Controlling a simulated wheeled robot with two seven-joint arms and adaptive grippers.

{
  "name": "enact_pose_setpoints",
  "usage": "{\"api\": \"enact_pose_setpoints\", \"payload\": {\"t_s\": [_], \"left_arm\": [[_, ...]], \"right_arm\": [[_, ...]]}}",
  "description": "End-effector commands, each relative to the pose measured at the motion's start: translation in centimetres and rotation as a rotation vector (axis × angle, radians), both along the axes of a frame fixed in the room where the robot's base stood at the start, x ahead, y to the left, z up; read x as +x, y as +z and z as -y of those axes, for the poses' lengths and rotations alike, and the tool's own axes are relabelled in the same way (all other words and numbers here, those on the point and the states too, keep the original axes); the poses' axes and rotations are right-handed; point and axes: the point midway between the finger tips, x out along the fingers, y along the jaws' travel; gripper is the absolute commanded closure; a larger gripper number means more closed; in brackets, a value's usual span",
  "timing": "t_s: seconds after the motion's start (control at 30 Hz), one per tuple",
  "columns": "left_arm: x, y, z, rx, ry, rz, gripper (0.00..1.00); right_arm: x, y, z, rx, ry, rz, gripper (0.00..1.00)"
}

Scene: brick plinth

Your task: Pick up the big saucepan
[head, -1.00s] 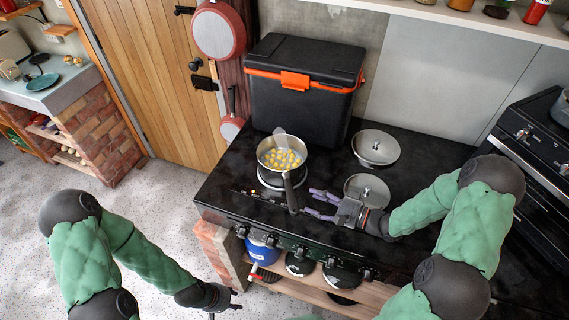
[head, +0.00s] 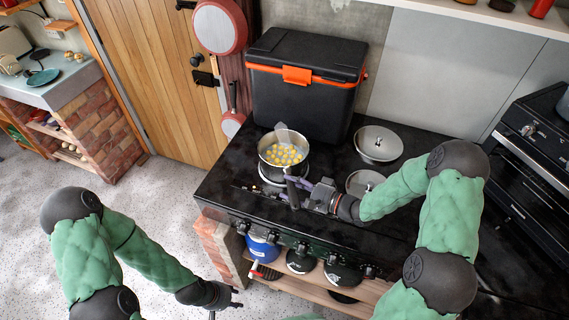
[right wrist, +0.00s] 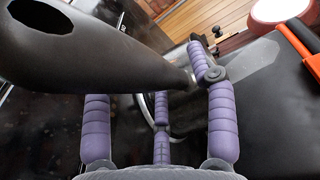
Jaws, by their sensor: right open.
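The big saucepan (head: 270,170) is a steel pan with a dark handle. It stands on a round burner at the left of the black hob and holds several yellow round pieces. Its handle points toward the front edge. My right gripper (head: 292,191) is open at the handle, its purple fingers on either side of it in the head view. In the right wrist view the dark handle (right wrist: 100,45) crosses close in front of the purple fingers (right wrist: 160,125). My left gripper (head: 236,297) hangs low in front of the hob, away from the pan; its fingers are too small to judge.
Two round steel lids or pans (head: 378,144) lie on the hob right of the saucepan, one partly behind my right arm. A black cooler box (head: 305,90) with orange trim stands behind. A shelf below holds a blue pot (head: 262,249) and dark pots. Floor at left is clear.

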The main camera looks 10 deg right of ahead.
Motion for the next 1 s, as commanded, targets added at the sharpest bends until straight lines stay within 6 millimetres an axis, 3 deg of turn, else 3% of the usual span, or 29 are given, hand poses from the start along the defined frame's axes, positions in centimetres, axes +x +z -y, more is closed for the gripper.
{"api": "enact_pose_setpoints", "payload": {"t_s": [0.07,0.27,1.0], "left_arm": [[0.0,0.0,0.0,0.0,0.0,0.0,0.6],[0.0,0.0,0.0,0.0,0.0,0.0,0.6],[0.0,0.4,0.0,0.0,0.0,0.0,0.6]], "right_arm": [[0.0,0.0,0.0,0.0,0.0,0.0,0.43],[0.0,0.0,0.0,0.0,0.0,0.0,0.99],[0.0,1.2,0.1,0.0,0.0,0.006,1.0]]}}
